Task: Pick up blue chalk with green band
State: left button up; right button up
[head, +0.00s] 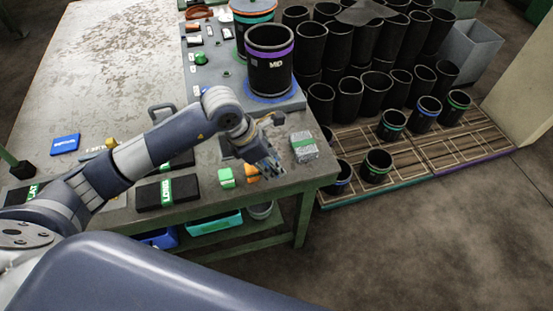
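My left gripper (266,172) points down over the front right part of the table, next to small orange (251,174) and green (226,177) blocks. Its fingers are small and dark here, and I cannot tell whether they are apart or hold anything. I cannot make out a blue chalk with a green band for certain; it may be hidden by the gripper. A grey speckled block with a green band (304,148) lies right of the gripper, near the table's right edge. A flat blue box with white lettering (65,144) lies far left. My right gripper is not in view.
Black cases with green bands (167,192) lie near the table's front edge. A black sleeve with a purple band (270,62) stands on a grey board behind the gripper. Several black sleeves stand on wooden pallets (460,146) at right. The table's back left is clear.

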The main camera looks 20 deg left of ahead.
pick_arm(q)
jog(key=s+a+r+b, duration=0.1)
jog(key=s+b, duration=0.2)
jog(key=s, duration=0.9)
jog(key=shift+s+r, duration=0.1)
jog(key=o, duration=0.5)
jog(key=c, duration=0.4)
